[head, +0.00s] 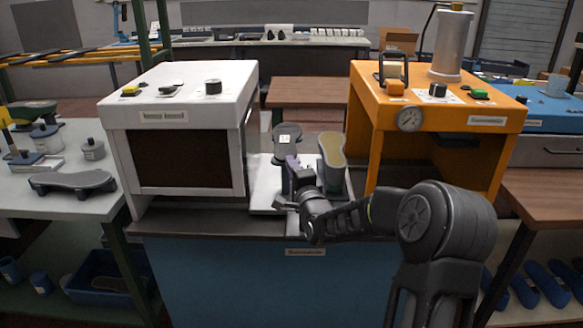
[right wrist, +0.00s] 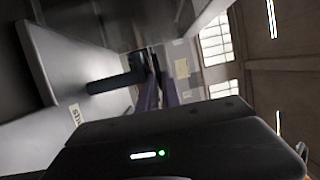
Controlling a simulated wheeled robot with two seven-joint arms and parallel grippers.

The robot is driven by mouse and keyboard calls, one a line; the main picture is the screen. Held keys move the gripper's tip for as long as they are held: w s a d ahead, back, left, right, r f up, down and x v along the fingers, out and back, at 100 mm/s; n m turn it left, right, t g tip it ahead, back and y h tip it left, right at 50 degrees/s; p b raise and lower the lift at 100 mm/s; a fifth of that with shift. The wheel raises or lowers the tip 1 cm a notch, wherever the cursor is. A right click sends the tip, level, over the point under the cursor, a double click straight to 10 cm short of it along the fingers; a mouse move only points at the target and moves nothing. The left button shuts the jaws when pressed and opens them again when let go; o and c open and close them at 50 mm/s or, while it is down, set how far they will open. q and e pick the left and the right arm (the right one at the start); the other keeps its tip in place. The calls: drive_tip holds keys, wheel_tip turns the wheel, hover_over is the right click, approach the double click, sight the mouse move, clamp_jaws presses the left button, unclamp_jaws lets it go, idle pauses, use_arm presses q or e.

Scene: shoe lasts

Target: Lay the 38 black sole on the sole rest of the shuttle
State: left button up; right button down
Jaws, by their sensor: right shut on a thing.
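The black sole (head: 287,131) with a small white label shows in the head view between the two machines. My right gripper (head: 292,166) is shut on it from the near side. The shuttle (head: 263,196) is a white plate below; it also shows in the right wrist view (right wrist: 55,60). A dark post (right wrist: 115,82) rises from the plate, near my purple fingers (right wrist: 157,85). My gripper and arm hide most of the sole rest, and I cannot tell whether the sole touches it. My left gripper is not in view.
The white machine (head: 180,95) closes in on the left, the orange machine (head: 440,115) on the right.

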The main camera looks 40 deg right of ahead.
drive_tip(key=c, duration=0.9)
unclamp_jaws()
drive_tip(key=shift+r, duration=0.15)
wheel_tip(320, 180, up, 7)
drive_tip(key=p, duration=0.2)
idle(0.4)
drive_tip(key=shift+f, duration=0.2)
idle(0.3)
